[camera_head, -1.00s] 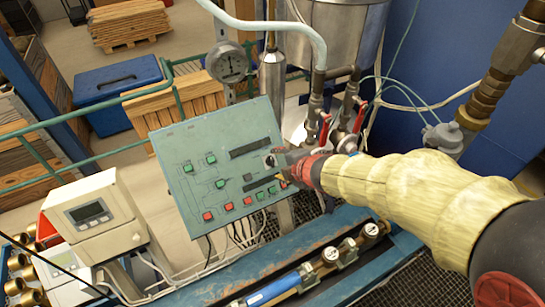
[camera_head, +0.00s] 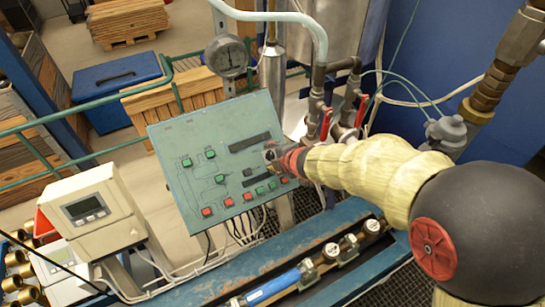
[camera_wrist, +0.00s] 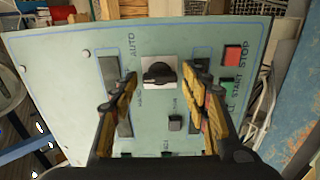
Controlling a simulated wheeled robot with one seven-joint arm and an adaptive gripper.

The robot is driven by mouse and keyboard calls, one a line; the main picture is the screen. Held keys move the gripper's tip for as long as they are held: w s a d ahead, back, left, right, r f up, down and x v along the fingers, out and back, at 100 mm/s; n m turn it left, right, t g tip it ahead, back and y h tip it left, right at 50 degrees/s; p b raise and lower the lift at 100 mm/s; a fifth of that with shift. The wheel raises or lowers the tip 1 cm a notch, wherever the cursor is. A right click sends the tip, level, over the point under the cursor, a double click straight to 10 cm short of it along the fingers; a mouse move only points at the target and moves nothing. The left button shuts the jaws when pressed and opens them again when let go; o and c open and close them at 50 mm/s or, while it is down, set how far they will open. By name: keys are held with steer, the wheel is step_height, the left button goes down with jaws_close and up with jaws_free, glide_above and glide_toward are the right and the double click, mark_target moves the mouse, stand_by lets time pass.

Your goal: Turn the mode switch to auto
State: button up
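The mode switch (camera_wrist: 158,73) is a black knob on a pale square plate, between the AUTO label (camera_wrist: 132,45) and a smaller label, in the wrist view. Its bar lies roughly across that picture; I cannot tell its exact setting. It is on the green control panel (camera_head: 175,150), which also shows in the wrist view (camera_wrist: 190,30). My gripper (camera_wrist: 162,80) is open, its yellow-padded fingers on either side of the switch with gaps visible. In the head view my gripper (camera_head: 275,158) is small and partly hidden by my wrist at the panel's right side.
Red and green buttons (camera_wrist: 231,55) and a small black button (camera_wrist: 175,122) sit near the switch. Red-handled valves (camera_head: 326,124) and pipes stand right of the panel. A blue rail (camera_head: 215,288) with fittings runs in front.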

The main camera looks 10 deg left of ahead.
steer(key=c, duration=0.9)
steer(key=m+p, duration=0.2)
steer(key=m, duration=0.2)
steer(key=shift+r, duration=0.1)
steer(key=shift+c, duration=0.3)
steer(key=shift+m+p, duration=1.2)
steer(key=shift+m, duration=1.2)
steer(key=shift+o, duration=0.2)
steer(key=shift+c, duration=0.2)
steer(key=o, duration=1.1)
steer(key=shift+o, duration=0.5)
steer(key=shift+w, duration=0.1)
